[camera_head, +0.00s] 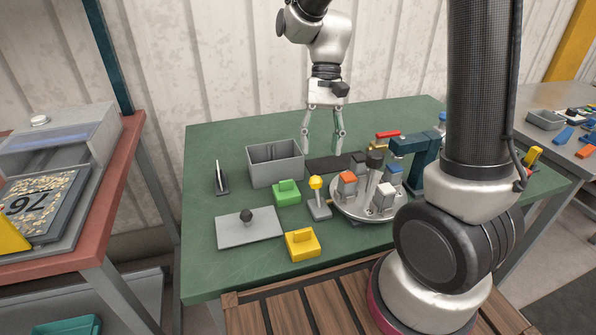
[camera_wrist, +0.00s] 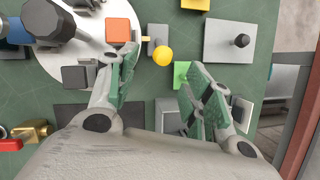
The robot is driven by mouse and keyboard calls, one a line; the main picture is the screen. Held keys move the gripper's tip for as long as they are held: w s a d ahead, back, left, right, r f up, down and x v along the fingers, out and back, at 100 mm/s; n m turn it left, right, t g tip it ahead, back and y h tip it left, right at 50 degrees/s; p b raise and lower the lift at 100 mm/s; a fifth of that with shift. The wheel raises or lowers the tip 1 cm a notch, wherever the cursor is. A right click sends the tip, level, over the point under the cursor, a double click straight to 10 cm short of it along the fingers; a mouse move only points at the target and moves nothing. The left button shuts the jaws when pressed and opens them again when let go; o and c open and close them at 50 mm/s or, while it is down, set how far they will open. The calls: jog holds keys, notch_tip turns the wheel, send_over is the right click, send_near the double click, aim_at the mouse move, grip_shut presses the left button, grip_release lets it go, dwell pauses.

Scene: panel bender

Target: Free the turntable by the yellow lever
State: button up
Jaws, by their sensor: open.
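The yellow lever (camera_head: 316,183) is a yellow ball knob on a stem over a small grey base, beside the left edge of the turntable. It also shows in the wrist view (camera_wrist: 163,56), seen between and beyond my fingertips. The round light-grey turntable (camera_head: 350,213) carries orange, blue, white and grey blocks in holders around a dark-topped central post. It also shows in the wrist view (camera_wrist: 58,64) at the upper left. My gripper (camera_head: 323,150) points down behind the lever, near the grey bin, with its fingers apart and empty. In the wrist view the spread fingers (camera_wrist: 160,66) touch nothing visible.
A grey bin (camera_head: 261,177) stands left of my gripper. A green block (camera_head: 286,193), a yellow block (camera_head: 302,245) and a grey plate with a dark knob (camera_head: 245,231) lie left and in front of the lever. A teal clamp-like arm (camera_head: 424,155) stands right of the turntable.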

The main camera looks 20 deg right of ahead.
aim_at(317, 192)
jog(key=x, duration=0.8)
jog(key=shift+w+a+f, duration=0.1)
jog(key=shift+a, duration=0.2)
grip_shut()
